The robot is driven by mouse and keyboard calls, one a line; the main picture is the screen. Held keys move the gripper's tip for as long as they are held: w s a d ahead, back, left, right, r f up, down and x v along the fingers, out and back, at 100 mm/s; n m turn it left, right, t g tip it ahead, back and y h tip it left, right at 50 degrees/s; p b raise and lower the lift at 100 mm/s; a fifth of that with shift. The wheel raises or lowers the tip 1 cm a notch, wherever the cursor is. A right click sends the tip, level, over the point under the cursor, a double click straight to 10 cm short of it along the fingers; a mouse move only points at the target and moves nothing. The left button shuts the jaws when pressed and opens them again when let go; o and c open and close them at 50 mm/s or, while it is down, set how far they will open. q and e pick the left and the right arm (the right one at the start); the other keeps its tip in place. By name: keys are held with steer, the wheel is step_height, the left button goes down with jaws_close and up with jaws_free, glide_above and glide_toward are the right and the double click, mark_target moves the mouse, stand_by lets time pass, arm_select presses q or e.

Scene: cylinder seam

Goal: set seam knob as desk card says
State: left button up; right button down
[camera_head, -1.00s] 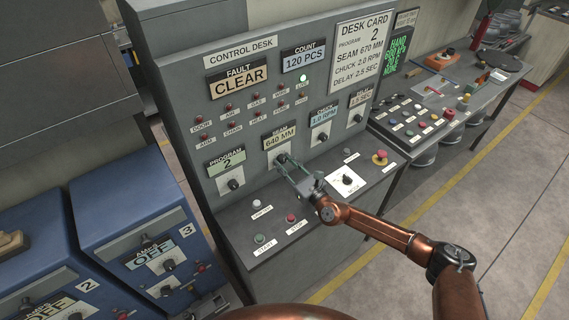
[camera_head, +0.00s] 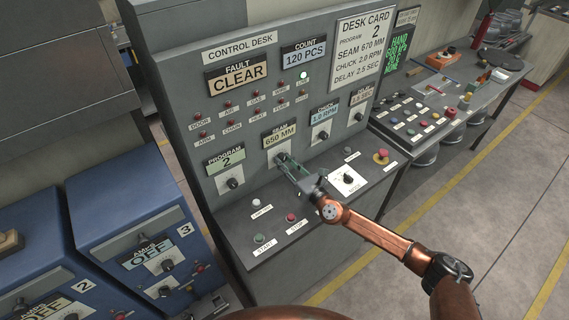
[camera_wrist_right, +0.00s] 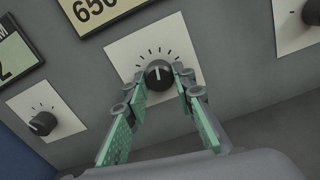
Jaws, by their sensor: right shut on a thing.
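The seam knob (camera_wrist_right: 160,75) is a black dial on a white plate, seen close in the right wrist view. My right gripper (camera_head: 284,162) reaches it from the lower right and is shut on it, with green fingers on both sides. The seam display (camera_head: 279,137) above it reads 650 MM. The desk card (camera_head: 362,47) at the top right of the console reads program 2, seam 670 MM, chuck 2.0 RPM, delay 2.5 SEC. My left gripper is not in view.
The program knob (camera_head: 232,183) is left of the seam knob, under a display reading 2. The chuck knob (camera_head: 323,135) is to its right, under 1.0 RPM. Start (camera_head: 259,239) and stop (camera_head: 291,217) buttons and a red mushroom button (camera_head: 381,156) sit on the ledge below.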

steer(key=m, duration=0.2)
steer(key=shift+s+a+f+m, duration=0.1)
steer(key=shift+m, duration=0.3)
steer(key=m, duration=0.2)
steer(key=shift+m, duration=0.4)
steer(key=m, duration=0.3)
steer(key=shift+r+p, duration=0.2)
steer(key=shift+p, duration=0.2)
steer(key=shift+m+p, duration=0.5)
steer(key=shift+m, duration=1.1)
steer(key=shift+f, duration=0.1)
steer(key=c, duration=1.6)
jaws_free()
